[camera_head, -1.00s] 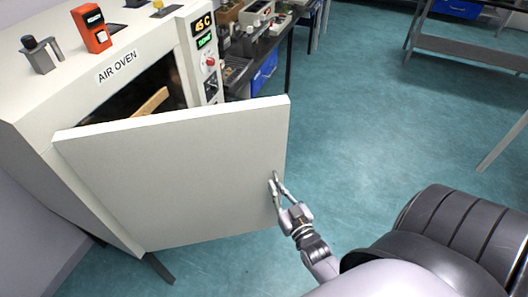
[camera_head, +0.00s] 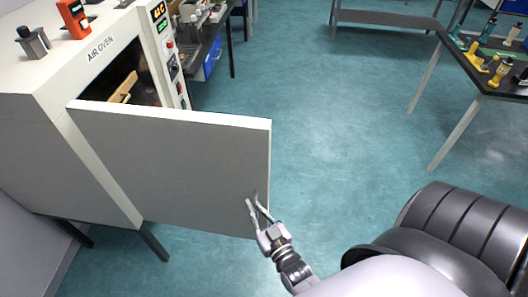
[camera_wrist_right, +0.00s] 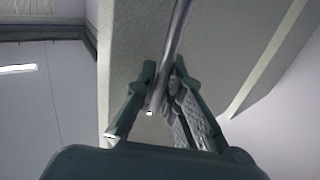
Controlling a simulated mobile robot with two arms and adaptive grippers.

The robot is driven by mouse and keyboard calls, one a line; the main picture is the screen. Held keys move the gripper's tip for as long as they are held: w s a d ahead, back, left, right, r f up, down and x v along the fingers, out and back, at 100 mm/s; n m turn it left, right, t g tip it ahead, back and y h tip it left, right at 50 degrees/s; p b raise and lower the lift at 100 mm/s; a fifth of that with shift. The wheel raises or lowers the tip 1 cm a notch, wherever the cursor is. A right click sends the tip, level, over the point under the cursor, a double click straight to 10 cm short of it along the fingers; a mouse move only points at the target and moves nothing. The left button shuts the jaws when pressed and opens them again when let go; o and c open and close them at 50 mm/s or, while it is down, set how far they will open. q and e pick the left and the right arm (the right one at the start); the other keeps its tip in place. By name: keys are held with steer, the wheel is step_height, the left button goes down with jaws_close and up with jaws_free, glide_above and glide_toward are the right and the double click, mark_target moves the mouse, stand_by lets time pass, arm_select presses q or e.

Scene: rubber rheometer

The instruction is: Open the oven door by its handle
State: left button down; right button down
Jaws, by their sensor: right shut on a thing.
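The air oven (camera_head: 60,75) is the white box at the left of the head view. Its door (camera_head: 180,165) stands ajar, hinged at its left edge and swung out toward me. A dark interior with a tan item (camera_head: 123,88) shows above the door's top edge. My right gripper (camera_head: 257,203) is at the lower right of the door's outer face. In the right wrist view, its fingers (camera_wrist_right: 165,100) are shut around the thin metal bar of the handle (camera_wrist_right: 178,35). In the head view the handle is mostly hidden by the fingers. My left gripper is not in view.
A black bench with instruments (camera_head: 205,40) stands behind the oven. At the upper right is a dark table (camera_head: 510,88) with yellow and green tools. Blue-green floor (camera_head: 340,130) is clear to the right of the door.

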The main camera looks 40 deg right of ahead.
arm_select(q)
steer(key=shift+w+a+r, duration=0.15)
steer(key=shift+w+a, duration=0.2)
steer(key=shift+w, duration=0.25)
arm_select(e)
steer(key=shift+s+a, duration=0.45)
steer(key=shift+a, duration=0.05)
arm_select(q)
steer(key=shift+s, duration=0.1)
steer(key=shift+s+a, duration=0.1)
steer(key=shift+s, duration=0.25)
arm_select(e)
steer(key=c, duration=1.7)
jaws_free()
